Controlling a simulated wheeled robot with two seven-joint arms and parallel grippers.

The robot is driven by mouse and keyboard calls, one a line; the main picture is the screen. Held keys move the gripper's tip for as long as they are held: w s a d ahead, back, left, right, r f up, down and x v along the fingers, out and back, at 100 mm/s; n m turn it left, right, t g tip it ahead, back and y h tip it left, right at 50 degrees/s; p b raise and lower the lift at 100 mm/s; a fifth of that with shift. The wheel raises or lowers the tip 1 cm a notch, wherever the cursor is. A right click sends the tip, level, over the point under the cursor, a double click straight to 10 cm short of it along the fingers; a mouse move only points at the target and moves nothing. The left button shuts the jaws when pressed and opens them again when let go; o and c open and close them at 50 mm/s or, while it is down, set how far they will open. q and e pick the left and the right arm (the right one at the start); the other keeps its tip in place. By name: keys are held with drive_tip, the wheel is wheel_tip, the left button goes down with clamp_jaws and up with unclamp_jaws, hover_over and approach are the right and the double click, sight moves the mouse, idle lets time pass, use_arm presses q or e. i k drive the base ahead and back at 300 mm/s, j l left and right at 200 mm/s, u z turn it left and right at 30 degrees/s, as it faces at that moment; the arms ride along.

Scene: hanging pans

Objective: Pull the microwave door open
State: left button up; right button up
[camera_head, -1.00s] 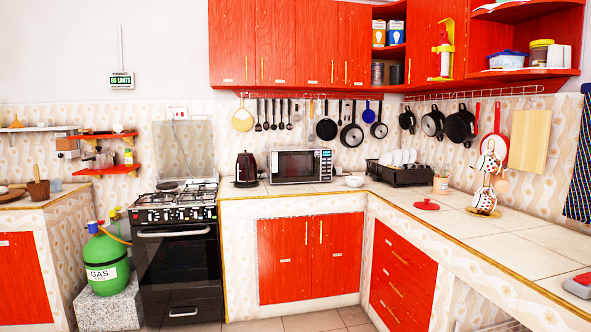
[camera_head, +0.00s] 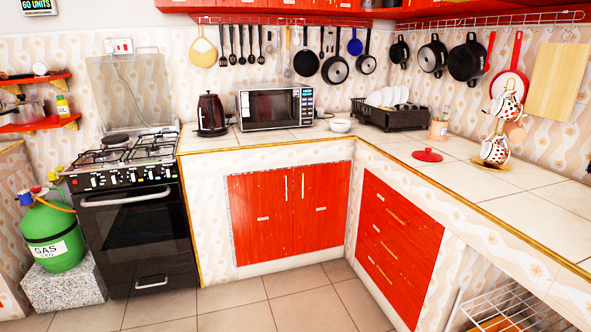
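The microwave (camera_head: 276,107) stands on the tiled counter in the back corner area, facing me. It has a silver body and a dark window in its door (camera_head: 270,107). A control panel (camera_head: 307,105) with buttons runs down its right side. The door looks shut. No gripper or arm of mine shows in the head view, and nothing touches the microwave.
A dish rack (camera_head: 388,115) with plates is farther right. The counter front (camera_head: 270,137) is clear; the stove (camera_head: 125,160) stands left. Open floor (camera_head: 290,295) lies ahead.

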sight(294, 94)
drive_tip(key=i+u, duration=0.4)
drive_tip(key=i, duration=1.35)
